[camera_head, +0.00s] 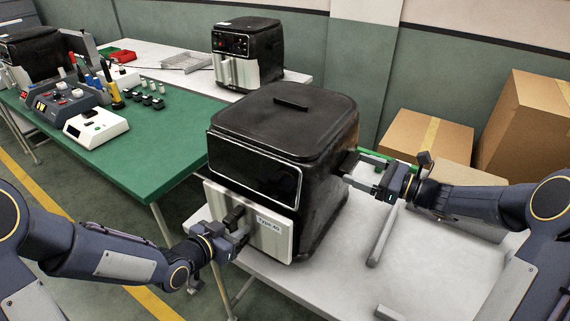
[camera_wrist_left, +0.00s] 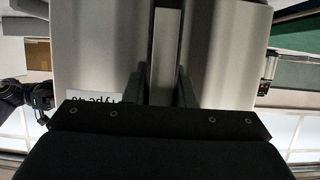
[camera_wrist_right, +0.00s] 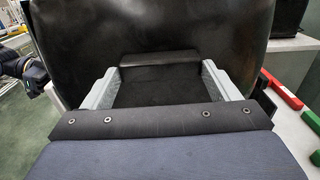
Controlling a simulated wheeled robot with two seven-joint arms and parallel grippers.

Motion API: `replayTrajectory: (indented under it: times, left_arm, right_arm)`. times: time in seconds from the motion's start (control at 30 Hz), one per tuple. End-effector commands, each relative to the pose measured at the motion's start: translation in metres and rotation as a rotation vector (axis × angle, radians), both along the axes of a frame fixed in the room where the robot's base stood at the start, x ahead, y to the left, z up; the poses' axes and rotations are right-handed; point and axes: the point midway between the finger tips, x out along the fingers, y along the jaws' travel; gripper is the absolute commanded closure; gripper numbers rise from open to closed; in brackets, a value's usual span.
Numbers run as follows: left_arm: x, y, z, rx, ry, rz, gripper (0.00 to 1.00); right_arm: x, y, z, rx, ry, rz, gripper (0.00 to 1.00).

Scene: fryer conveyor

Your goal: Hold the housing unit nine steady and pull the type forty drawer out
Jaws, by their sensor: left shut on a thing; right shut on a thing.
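The housing unit (camera_head: 335,135) is a large black fryer body with a glossy dark front panel, upright on the white table. The type forty drawer (camera_head: 275,238) is the pale front below that panel, labelled "Type 40"; it also fills the left wrist view (camera_wrist_left: 95,45). How far it stands out is hard to tell. My left gripper (camera_head: 236,222) is shut on the drawer's handle (camera_wrist_left: 165,50), a light upright bar between its fingers. My right gripper (camera_head: 352,172) is shut on the housing's side, its fingers around a dark protruding part (camera_wrist_right: 160,59).
The white table (camera_head: 410,265) has grey bars lying right of the housing. A green table (camera_head: 150,150) at left carries control boxes and tools. Another fryer (camera_head: 247,50) stands behind. Cardboard boxes (camera_head: 425,132) stand at the right. The floor at front left is open.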

Motion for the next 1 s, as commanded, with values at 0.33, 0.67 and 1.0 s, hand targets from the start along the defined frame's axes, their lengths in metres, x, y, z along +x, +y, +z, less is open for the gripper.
replayTrajectory:
  times: [0.33, 0.67, 1.0]
  left_arm:
    - [-0.013, 0.010, 0.001, -0.002, -0.005, 0.001, 1.00]
    - [-0.025, 0.019, 0.001, 0.000, -0.005, 0.001, 1.00]
    - [-0.038, 0.028, 0.001, 0.000, -0.003, 0.001, 1.00]
  right_arm:
    - [-0.001, 0.003, -0.001, 0.001, 0.001, 0.010, 0.55]
    - [-0.002, 0.004, -0.001, 0.001, 0.002, 0.013, 0.55]
    - [-0.002, 0.004, -0.001, 0.001, 0.002, 0.014, 0.55]
